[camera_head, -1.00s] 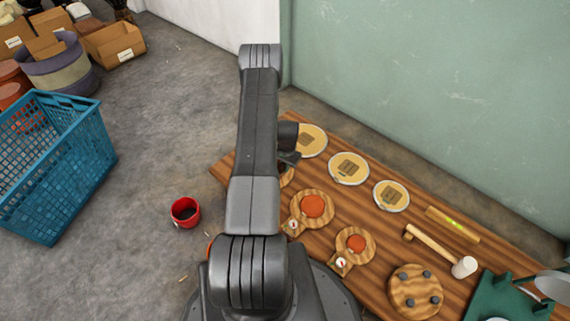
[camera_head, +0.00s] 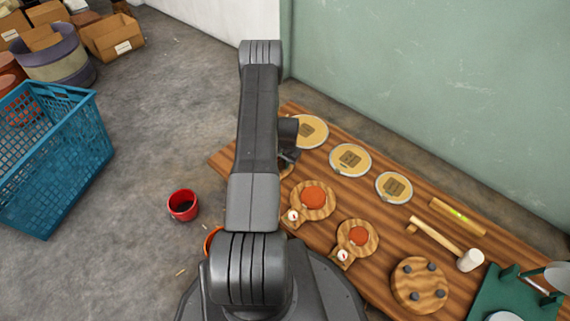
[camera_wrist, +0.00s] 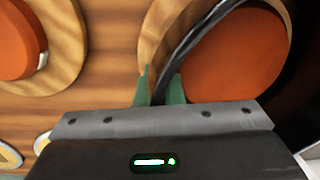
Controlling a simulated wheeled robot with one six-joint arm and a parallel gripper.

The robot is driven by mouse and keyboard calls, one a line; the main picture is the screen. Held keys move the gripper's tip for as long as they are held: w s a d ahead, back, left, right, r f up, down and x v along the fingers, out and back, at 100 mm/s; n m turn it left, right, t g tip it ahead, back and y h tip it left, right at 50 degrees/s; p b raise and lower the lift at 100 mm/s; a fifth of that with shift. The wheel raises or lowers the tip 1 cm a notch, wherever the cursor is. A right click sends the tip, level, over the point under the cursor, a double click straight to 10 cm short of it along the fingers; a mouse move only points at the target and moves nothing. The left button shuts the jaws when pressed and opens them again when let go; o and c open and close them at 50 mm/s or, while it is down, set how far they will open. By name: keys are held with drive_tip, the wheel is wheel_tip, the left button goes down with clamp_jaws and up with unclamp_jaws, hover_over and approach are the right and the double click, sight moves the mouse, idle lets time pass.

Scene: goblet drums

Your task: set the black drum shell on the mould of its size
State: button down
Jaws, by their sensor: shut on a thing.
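My gripper (camera_wrist: 160,90) is shut on the thin rim of the black drum shell (camera_wrist: 196,42), with green fingertips on both sides of the wall. In the wrist view the shell's dark wall curves around the orange-red disc of a mould (camera_wrist: 237,55) on a wooden base. I cannot tell whether the shell touches it. Two other moulds with orange-red discs, a larger one (camera_head: 313,197) and a smaller one (camera_head: 359,236), stand on the table in the head view. There my arm hides most of the gripper (camera_head: 288,158) and the shell.
Along the wooden table (camera_head: 440,228) lie several round pale plates (camera_head: 350,160), a mallet (camera_head: 440,238), a level (camera_head: 458,217), a pegged wooden disc (camera_head: 418,285) and a green stand (camera_head: 500,290). A red pot (camera_head: 183,206) and a blue basket (camera_head: 50,160) stand on the floor at left.

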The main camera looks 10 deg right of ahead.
drive_tip(key=shift+s+f+b, duration=0.1)
drive_tip(key=shift+f+b, duration=0.3)
drive_tip(key=shift+b, duration=0.15)
idle(0.4)
drive_tip(key=c, duration=1.9)
unclamp_jaws()
drive_tip(key=shift+f, duration=0.15)
drive_tip(key=shift+c, duration=0.2)
drive_tip(key=o, duration=0.5)
drive_tip(key=shift+c, duration=0.2)
